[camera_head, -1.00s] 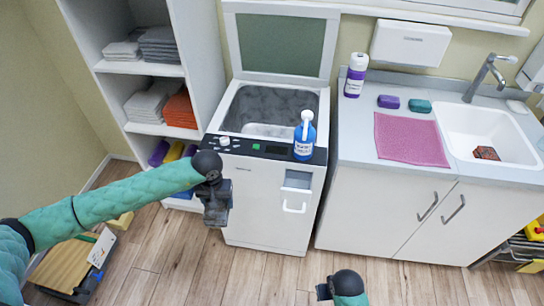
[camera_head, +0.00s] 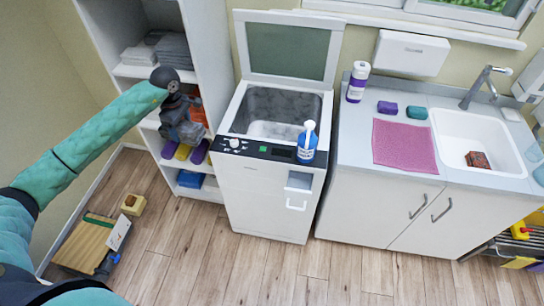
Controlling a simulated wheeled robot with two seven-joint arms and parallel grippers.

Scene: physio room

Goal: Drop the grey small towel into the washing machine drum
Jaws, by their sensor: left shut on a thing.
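The washing machine (camera_head: 268,190) stands in the middle with its lid (camera_head: 287,50) raised. Its grey drum (camera_head: 278,112) is open at the top and looks empty. My left gripper (camera_head: 184,124) is in front of the middle shelf of the white shelf unit, left of the machine. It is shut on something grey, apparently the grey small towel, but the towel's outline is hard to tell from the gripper. Folded grey towels (camera_head: 172,50) lie on the shelf above. An orange towel (camera_head: 196,108) shows partly behind the gripper. My right gripper is out of view.
A blue spray bottle (camera_head: 307,143) stands on the machine's front right edge, beside the drum opening. The counter (camera_head: 355,150) to the right bears a purple-labelled bottle (camera_head: 357,82), a pink cloth (camera_head: 403,145) and a sink (camera_head: 478,135). A wooden-topped box (camera_head: 82,246) sits on the floor at left.

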